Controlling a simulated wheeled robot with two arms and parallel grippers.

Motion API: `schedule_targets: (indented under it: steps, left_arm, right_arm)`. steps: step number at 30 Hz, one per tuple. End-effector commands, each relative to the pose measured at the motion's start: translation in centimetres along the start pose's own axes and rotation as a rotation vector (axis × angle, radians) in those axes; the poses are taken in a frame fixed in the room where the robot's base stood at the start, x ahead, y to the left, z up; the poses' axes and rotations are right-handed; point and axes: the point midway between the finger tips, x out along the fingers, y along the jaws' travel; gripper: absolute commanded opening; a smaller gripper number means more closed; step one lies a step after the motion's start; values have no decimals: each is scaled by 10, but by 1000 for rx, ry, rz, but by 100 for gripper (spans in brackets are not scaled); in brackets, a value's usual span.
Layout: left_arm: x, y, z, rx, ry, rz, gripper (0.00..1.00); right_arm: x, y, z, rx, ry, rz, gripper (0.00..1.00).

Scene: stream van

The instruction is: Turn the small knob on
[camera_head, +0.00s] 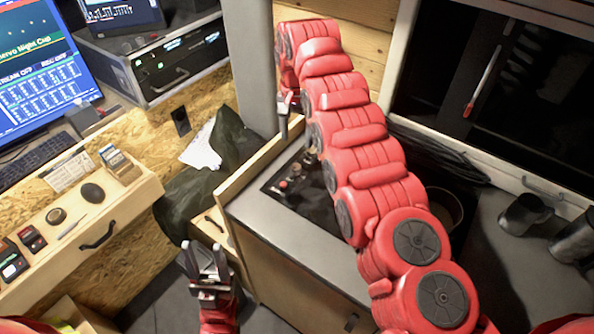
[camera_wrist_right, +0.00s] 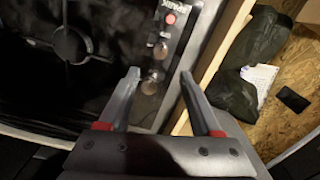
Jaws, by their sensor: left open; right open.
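The stove's control panel (camera_wrist_right: 172,60) shows in the right wrist view, with a red button (camera_wrist_right: 171,18) and two round knobs, one (camera_wrist_right: 160,48) nearer the button and one (camera_wrist_right: 151,82) lower. I cannot tell which is the small knob, nor how it is set. My right gripper (camera_wrist_right: 158,74) is open, its fingertips spread on either side of the lower knob in that view; contact cannot be told. In the head view the red button (camera_head: 283,185) and knobs are partly beside my right arm, which hides much of the stove. My left gripper (camera_head: 204,250) is open and empty, away from the stove.
A wooden edge board (camera_head: 255,160) runs along the stove's left side. A black burner (camera_wrist_right: 70,45) lies left of the panel in the wrist view. Dark mugs (camera_head: 524,213) stand on the right counter. A drawer unit with small items (camera_head: 92,192) is at left.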

Motion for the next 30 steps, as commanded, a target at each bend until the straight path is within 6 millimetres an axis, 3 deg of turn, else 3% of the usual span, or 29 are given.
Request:
schedule_targets:
  steps: [1, 6, 16, 21, 30]
  left_arm:
    - [9, 0, -2, 0, 3, 0, 50]
    - [16, -1, -3, 0, 3, 0, 50]
    - [36, -2, -6, 0, 3, 0, 50]
    - [38, -2, -7, 0, 3, 0, 50]
    - [38, -2, -7, 0, 3, 0, 50]
  right_arm:
    - [1, 0, -1, 0, 1, -1, 65]
    - [21, 0, 1, 0, -1, -2, 65]
    - [86, 0, 1, -1, -2, 1, 65]
    - [99, -1, 0, -1, 1, -2, 65]
    - [104, -1, 0, -1, 3, -4, 65]
